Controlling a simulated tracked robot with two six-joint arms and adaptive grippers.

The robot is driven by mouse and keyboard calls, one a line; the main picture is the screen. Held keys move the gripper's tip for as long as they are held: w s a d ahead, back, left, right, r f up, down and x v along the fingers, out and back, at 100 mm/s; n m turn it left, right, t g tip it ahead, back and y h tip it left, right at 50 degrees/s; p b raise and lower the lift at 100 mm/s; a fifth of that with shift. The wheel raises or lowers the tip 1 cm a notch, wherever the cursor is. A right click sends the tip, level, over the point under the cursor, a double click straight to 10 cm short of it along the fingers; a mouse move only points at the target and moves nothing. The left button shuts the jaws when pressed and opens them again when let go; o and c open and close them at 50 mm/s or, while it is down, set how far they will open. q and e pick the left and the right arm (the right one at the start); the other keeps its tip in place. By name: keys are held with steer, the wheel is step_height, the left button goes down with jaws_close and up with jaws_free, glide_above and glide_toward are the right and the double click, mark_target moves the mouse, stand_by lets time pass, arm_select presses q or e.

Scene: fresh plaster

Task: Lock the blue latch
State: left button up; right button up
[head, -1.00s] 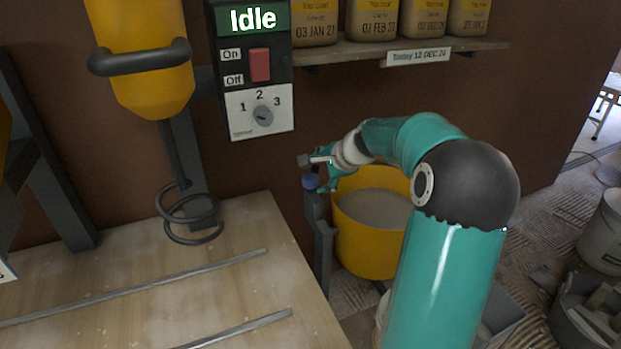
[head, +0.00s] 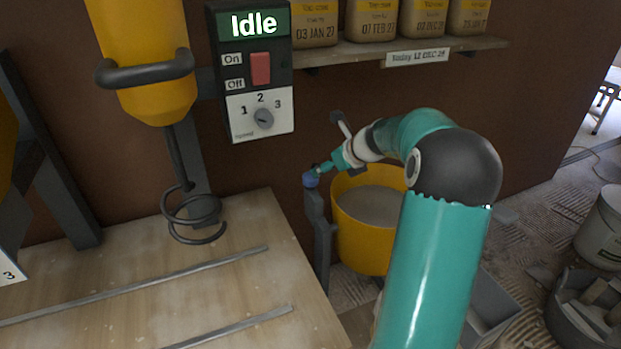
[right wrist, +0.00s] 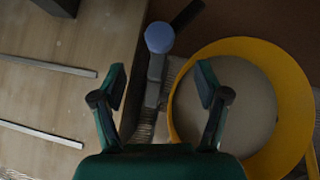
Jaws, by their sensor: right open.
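The blue latch knob (head: 310,180) sits at the top of a grey upright post (head: 318,225), between the wooden board and the yellow bucket in the head view. In the right wrist view the blue knob (right wrist: 159,37) is round, with a dark bar (right wrist: 187,14) running from it to the upper right. My right gripper (head: 324,169) is close to the knob in the head view. In its wrist view the right gripper (right wrist: 161,84) is open and empty, its two fingers apart, with the knob ahead between their lines. I cannot tell whether a fingertip touches it.
The yellow bucket (head: 345,238) of plaster stands right of the post. The wooden board (head: 110,262) with metal strips lies left. A control box (head: 250,72) reading Idle and a yellow mixer (head: 150,60) with a whisk are above. Tubs stand on the floor at right.

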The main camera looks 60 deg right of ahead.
mark_target(311, 175)
steer(key=b+x, duration=0.1)
steer(key=x, duration=1)
steer(key=shift+w+f, duration=0.25)
steer(key=shift+w, duration=0.05)
jaws_close()
